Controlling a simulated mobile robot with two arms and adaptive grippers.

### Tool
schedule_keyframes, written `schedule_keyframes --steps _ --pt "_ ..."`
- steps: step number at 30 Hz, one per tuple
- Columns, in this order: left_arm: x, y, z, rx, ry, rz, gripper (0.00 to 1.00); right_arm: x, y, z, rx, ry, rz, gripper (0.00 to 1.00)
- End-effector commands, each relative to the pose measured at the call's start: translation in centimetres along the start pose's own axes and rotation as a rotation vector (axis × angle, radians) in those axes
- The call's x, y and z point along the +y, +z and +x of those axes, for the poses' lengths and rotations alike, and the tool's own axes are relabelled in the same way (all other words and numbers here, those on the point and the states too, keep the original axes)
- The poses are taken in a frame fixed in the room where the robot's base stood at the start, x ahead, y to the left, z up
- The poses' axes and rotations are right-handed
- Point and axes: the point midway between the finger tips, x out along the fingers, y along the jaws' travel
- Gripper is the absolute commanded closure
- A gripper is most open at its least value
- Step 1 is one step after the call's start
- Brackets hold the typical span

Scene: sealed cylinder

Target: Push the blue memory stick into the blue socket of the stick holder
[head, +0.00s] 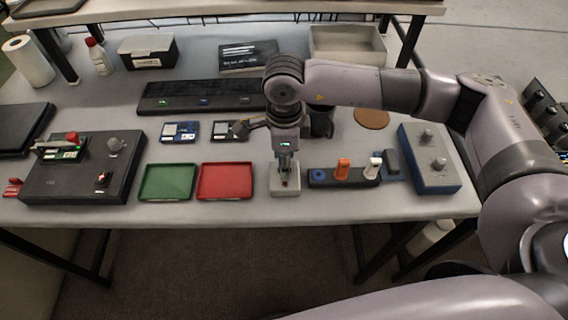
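The stick holder (330,184) is a dark bar right of the table's front middle. Its blue socket (319,175) at the left end shows no stick standing in it. An orange stick (342,168) and a white stick (374,165) stand upright in the holder. My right gripper (286,178) points down over a small light grey block (285,192), left of the holder. Its fingers look close together, but are too small to tell whether they hold anything. I cannot make out the blue memory stick. My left gripper is not in view.
A red tray (226,181) and a green tray (167,182) lie left of the grey block. A blue box with knobs (432,182) stands right of the holder. A dark keyboard-like panel (200,97) lies behind. A dark device box (110,180) stands at the left.

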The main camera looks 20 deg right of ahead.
Motion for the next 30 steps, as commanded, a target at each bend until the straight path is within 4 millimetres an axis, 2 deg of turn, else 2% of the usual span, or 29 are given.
schedule_keyframes --steps 30 --pt "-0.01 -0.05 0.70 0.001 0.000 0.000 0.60 0.00 -0.01 -0.10 0.000 0.000 0.000 0.58"
